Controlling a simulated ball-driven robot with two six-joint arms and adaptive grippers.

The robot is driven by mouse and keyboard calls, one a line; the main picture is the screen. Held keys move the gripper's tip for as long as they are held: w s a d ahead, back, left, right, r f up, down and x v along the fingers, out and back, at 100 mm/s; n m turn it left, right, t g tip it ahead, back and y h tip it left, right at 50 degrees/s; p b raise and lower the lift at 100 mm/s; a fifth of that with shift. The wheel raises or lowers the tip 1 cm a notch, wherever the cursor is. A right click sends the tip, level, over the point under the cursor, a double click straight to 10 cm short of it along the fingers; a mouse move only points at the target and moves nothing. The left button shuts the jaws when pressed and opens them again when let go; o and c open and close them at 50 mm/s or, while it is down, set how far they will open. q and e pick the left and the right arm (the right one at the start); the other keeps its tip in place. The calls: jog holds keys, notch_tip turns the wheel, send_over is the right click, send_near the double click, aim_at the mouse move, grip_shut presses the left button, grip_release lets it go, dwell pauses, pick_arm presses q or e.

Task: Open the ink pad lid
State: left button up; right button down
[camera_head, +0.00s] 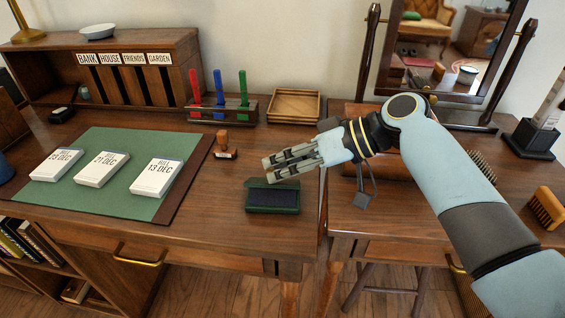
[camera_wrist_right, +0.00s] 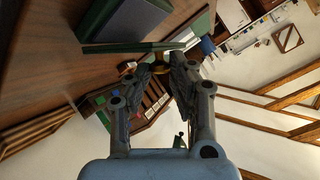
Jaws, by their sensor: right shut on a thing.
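The ink pad (camera_head: 272,208) is a dark green box near the front right of the left desk. Its dark pad surface shows, and a green lid (camera_head: 272,184) stands raised along its back edge. In the right wrist view the box is at the top left, and the lid (camera_wrist_right: 135,47) shows nearly edge-on as a thin green strip. My right gripper (camera_head: 267,162) is just behind the ink pad. Its fingers close around a small brass-coloured piece (camera_wrist_right: 160,67) at the lid's edge; the exact contact is hard to make out. My left gripper is not in view.
A wooden stamp (camera_head: 225,147) stands left of the gripper. A gap separates the desk from the mirror table. Desk in front of the pad is clear.

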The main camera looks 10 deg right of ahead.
dwell(0.4)
jog(key=c, duration=1.2)
grip_release()
jog(key=shift+d, duration=0.1)
jog(key=v, duration=1.2)
